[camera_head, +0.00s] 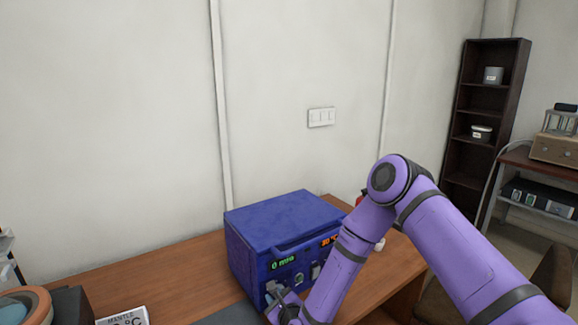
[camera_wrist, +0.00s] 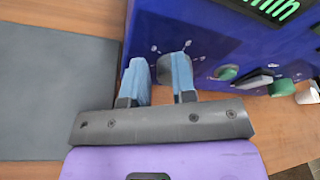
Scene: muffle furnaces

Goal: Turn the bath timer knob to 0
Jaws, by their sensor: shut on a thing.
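The blue bath (camera_head: 282,222) stands on the wooden table with its front panel toward me. Its green display (camera_head: 284,264) reads 0 min, and an orange display (camera_head: 329,241) beside it reads about 30 °C. My gripper (camera_head: 277,292) is at the lower left of the front panel, below the green display. In the wrist view my gripper (camera_wrist: 165,62) has its two blue-grey fingers against the blue panel, with dial marks around the tips. The knob's pointer cannot be seen.
Further right on the panel are a green round part (camera_wrist: 226,73), a grey switch (camera_wrist: 254,80) and another green part (camera_wrist: 281,87). A dark grey mat (camera_wrist: 55,90) lies left of my gripper. A heating mantle (camera_head: 30,305) and a label card (camera_head: 123,317) are at lower left.

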